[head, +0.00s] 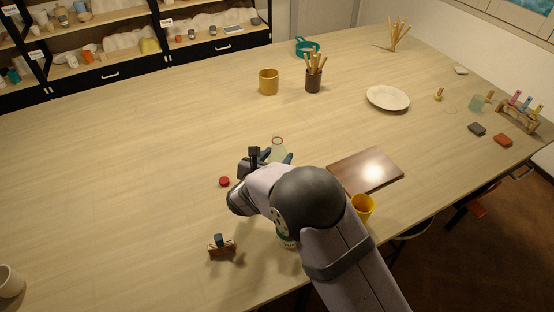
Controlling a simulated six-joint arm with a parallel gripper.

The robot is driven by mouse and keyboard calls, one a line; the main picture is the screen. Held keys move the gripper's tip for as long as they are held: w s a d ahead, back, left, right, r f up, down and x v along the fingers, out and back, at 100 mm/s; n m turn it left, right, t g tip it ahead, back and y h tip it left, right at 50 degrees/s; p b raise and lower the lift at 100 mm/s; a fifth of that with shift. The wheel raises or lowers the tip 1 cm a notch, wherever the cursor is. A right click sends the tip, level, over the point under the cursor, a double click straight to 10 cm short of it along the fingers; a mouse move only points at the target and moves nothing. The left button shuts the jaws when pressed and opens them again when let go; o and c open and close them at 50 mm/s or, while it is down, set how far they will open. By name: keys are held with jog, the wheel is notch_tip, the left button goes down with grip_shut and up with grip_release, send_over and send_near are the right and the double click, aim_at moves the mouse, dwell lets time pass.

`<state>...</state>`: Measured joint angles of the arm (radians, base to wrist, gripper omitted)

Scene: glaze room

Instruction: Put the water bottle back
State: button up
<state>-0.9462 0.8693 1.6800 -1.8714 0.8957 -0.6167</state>
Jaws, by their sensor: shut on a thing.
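A small red round thing, like a cap (224,181), lies on the table left of my gripper.
A brown board (366,170) and a yellow cup (362,205) are right of my arm. A small wooden stamp-like thing (221,246) stands front left. A green-and-white thing (287,240) is partly hidden by my arm. Behind stand a mustard cup (269,82) and a brush holder (314,80).

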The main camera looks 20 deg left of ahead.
jog(key=shift+f, duration=1.05)
jog(key=shift+f, duration=0.15)
jog(key=o, duration=1.2)
jog(key=shift+r+p, duration=0.25)
jog(key=shift+p, duration=0.15)
jog(key=shift+s+a+b, duration=0.1)
jog(key=shift+s+b, duration=0.25)
jog(key=b+v, duration=0.3)
jog(key=v, duration=0.8)
jog(key=shift+s+r, duration=0.1)
